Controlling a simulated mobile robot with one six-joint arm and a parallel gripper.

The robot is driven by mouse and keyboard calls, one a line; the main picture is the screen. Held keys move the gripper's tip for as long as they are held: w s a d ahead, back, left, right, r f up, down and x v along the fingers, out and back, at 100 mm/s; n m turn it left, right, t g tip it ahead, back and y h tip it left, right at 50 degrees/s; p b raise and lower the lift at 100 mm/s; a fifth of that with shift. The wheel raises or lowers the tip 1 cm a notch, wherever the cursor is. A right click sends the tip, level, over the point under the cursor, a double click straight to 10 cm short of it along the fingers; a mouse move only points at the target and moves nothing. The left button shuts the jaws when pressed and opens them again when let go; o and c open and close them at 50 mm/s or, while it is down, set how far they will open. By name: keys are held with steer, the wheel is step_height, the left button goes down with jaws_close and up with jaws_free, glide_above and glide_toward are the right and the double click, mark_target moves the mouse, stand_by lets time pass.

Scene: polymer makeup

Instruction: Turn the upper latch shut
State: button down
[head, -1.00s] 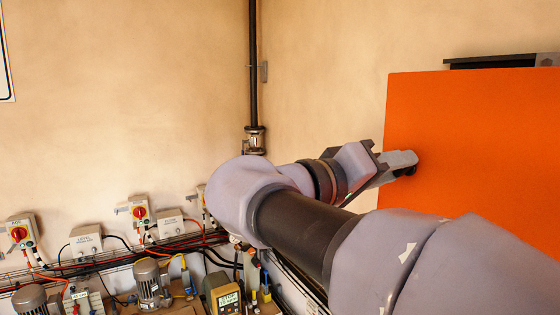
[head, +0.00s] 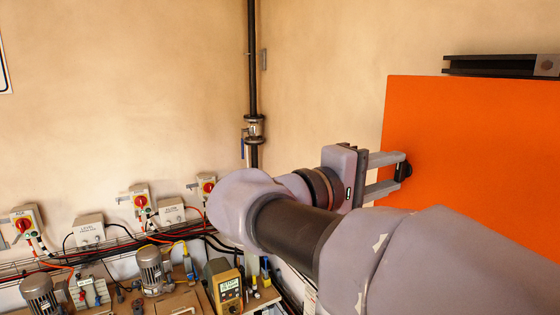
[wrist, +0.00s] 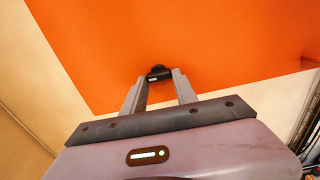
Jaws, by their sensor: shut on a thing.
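A small black latch (head: 405,171) sits on the orange panel (head: 470,125), near its left edge in the head view. In the wrist view the black latch (wrist: 159,72) shows at the tips of my fingers, against the orange panel (wrist: 200,35). My gripper (head: 399,172) reaches the latch from the left, with one finger above and one below it. My gripper (wrist: 162,77) is shut on the latch, one finger on each side. The fingertips partly hide the latch, and its exact angle is hard to tell.
A black rail (head: 500,65) is above the orange panel. A vertical dark pipe (head: 253,60) with a valve runs down the wall corner. At lower left are switch boxes (head: 25,226), cables, motors (head: 150,268) and a yellow-grey device (head: 224,285).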

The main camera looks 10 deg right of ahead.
stand_by(0.4)
steer(key=c, duration=1)
jaws_free()
steer(key=shift+o, duration=0.2)
steer(key=v, duration=1.7)
steer(key=shift+a, duration=0.2)
